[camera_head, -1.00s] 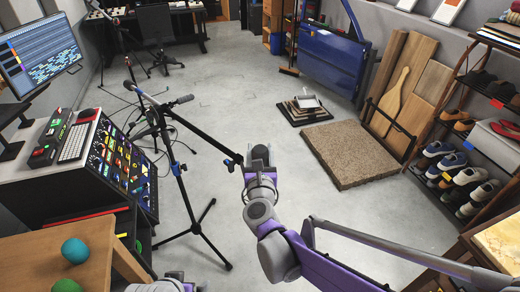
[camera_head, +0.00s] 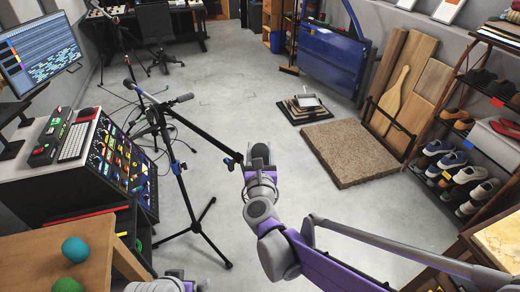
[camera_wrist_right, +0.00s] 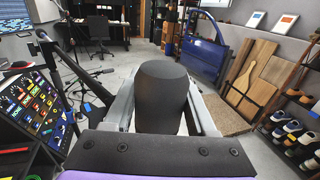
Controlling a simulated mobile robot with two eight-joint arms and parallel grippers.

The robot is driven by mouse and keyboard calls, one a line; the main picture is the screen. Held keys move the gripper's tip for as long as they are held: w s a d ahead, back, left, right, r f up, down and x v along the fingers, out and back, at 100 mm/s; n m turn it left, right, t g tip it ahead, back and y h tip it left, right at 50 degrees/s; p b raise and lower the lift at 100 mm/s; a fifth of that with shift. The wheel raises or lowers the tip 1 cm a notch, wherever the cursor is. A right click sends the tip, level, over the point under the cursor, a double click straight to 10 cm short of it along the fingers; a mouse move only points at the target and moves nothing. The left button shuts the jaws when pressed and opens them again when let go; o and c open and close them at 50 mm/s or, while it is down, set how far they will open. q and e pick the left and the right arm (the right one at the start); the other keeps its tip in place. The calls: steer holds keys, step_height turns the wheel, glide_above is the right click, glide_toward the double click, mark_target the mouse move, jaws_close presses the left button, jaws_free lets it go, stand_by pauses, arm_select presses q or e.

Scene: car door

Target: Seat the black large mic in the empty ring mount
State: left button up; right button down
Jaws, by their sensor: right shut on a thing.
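The black large mic (camera_head: 260,152) is between the fingers of my right gripper (camera_head: 260,166) in the head view. In the right wrist view, the mic (camera_wrist_right: 162,95) stands upright with its rounded dark top toward the camera, and the fingers lie along both sides. The gripper is shut on it. The boom of a black mic stand (camera_head: 205,137) slopes down to the right and ends just left of the gripper; I cannot make out the ring mount or whether it touches the mic. My left arm shows only at the bottom edge; its fingers are out of view.
A tripod (camera_head: 197,228) stands left of my right gripper. A mixing console (camera_head: 125,155) and a wooden table (camera_head: 40,240) with balls are at left. A brown slab (camera_head: 350,152) and shoe rack (camera_head: 470,130) are at right. Open floor lies between.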

steer(key=shift+f+b, duration=1.6)
steer(key=shift+f, duration=1.35)
steer(key=shift+c, duration=0.6)
jaws_free()
steer(key=s, duration=1)
steer(key=shift+s+b, duration=0.4)
steer(key=shift+b, duration=0.05)
steer(key=shift+d, duration=0.1)
